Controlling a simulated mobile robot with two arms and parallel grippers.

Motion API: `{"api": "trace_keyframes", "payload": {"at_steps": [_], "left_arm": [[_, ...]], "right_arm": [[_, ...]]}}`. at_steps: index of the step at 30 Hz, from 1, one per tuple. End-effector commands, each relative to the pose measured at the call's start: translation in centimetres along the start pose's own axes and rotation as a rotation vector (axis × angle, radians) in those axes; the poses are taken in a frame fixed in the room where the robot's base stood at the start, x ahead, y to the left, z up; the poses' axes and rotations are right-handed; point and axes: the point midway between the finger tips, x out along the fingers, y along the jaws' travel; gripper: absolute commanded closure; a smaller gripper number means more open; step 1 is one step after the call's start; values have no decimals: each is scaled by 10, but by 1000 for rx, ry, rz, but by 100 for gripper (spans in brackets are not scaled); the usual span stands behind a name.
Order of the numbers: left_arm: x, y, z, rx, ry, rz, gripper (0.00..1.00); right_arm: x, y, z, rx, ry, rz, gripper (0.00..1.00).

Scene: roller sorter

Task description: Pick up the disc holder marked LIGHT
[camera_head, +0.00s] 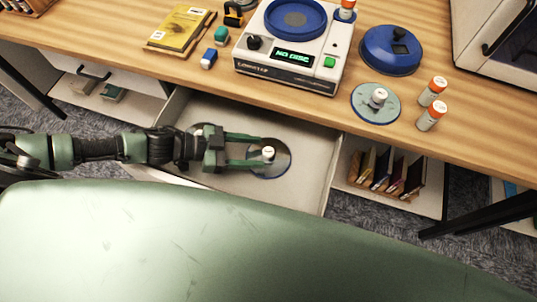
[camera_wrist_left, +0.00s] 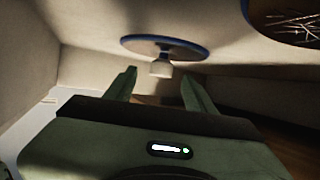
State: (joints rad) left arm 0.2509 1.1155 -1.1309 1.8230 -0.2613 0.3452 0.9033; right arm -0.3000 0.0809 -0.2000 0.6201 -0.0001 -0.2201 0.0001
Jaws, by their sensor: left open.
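An open drawer (camera_head: 312,180) holds a round disc holder (camera_head: 282,165) with a pale knob on top. My left gripper (camera_head: 258,151) is open over the drawer, its two green fingers pointing at the knob, one to either side of its line. In the left wrist view the disc holder (camera_wrist_left: 190,46) has a blue rim, and its knob (camera_wrist_left: 161,69) shows between and just past the fingertips (camera_wrist_left: 160,85). I cannot tell if they touch it. A second disc (camera_head: 196,129) is partly hidden behind my gripper. I cannot read LIGHT on either one. My right gripper is not in view.
On the table stand a white device (camera_head: 290,75) with a "NO DISC" display, a blue lidded container (camera_head: 390,50), another knobbed disc (camera_head: 375,104) and orange-capped bottles (camera_head: 431,116). The drawer walls and table edge lie close around my left gripper. A shelf (camera_head: 400,200) holds several folders.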

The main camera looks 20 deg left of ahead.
Motion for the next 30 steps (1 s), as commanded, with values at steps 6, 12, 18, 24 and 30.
{"api": "trace_keyframes", "payload": {"at_steps": [6,12,18,24,30], "left_arm": [[33,-2,1,1,4,1,45],[49,-1,2,1,1,0,45],[49,-1,3,1,0,0,45],[49,-1,3,1,0,0,98],[49,-1,3,1,1,0,100]], "right_arm": [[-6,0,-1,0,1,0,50],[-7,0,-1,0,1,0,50],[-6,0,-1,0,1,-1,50],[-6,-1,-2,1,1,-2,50],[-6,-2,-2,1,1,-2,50]]}}
